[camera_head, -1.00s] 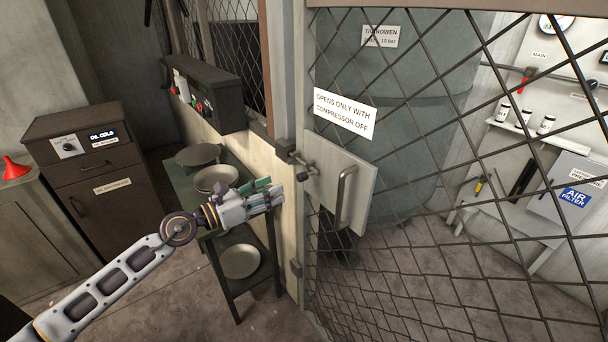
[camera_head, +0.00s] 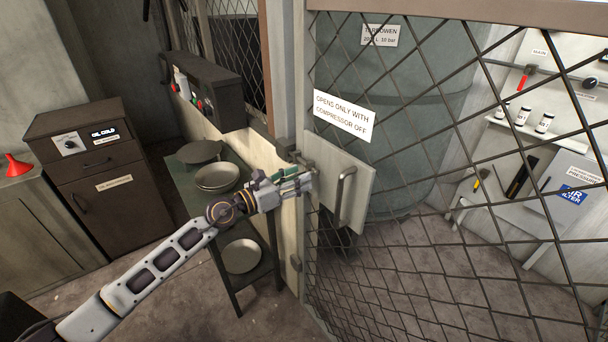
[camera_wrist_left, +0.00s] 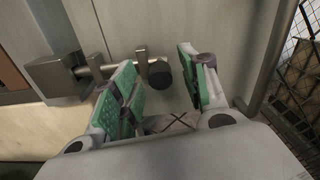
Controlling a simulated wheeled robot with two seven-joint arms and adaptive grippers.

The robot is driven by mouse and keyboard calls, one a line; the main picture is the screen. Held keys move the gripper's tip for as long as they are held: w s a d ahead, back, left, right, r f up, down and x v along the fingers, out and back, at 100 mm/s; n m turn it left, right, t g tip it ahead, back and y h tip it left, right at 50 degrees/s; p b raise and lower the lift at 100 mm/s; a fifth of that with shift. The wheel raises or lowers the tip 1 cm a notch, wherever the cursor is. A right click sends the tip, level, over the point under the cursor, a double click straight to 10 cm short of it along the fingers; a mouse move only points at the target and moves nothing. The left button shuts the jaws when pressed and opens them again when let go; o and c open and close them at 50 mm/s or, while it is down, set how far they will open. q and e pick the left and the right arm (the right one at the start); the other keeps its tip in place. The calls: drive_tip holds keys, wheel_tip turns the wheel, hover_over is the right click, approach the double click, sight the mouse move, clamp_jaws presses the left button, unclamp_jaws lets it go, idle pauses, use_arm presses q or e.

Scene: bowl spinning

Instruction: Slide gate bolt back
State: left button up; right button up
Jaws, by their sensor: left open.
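The gate bolt is a metal rod with a dark round knob (camera_wrist_left: 160,74), held in brackets on a light plate (camera_head: 355,182) of the mesh gate. In the left wrist view the rod runs left into a square keeper (camera_wrist_left: 55,74) on the post. My left gripper (camera_head: 303,179) is at the bolt and covers most of it in the head view. In the left wrist view its green-padded fingers (camera_wrist_left: 168,88) are apart, one on each side of the knob. I cannot tell whether either finger touches it. My right gripper is not in view.
A vertical handle (camera_head: 345,195) stands on the gate plate, right of the gripper. A sign (camera_head: 344,113) hangs above it. A dark control box (camera_head: 208,88) and a shelf stand with bowls (camera_head: 217,177) lie to the left. Wire mesh fills the right.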

use_arm(q)
drive_tip(key=shift+x, duration=1)
drive_tip(key=shift+w+d, duration=0.2)
drive_tip(key=shift+d, duration=0.05)
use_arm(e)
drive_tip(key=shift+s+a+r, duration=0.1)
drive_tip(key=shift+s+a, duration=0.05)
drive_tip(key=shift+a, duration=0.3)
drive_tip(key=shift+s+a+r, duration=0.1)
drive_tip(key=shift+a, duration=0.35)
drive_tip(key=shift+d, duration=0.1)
use_arm(q)
drive_tip(key=c, duration=0.7)
clamp_jaws()
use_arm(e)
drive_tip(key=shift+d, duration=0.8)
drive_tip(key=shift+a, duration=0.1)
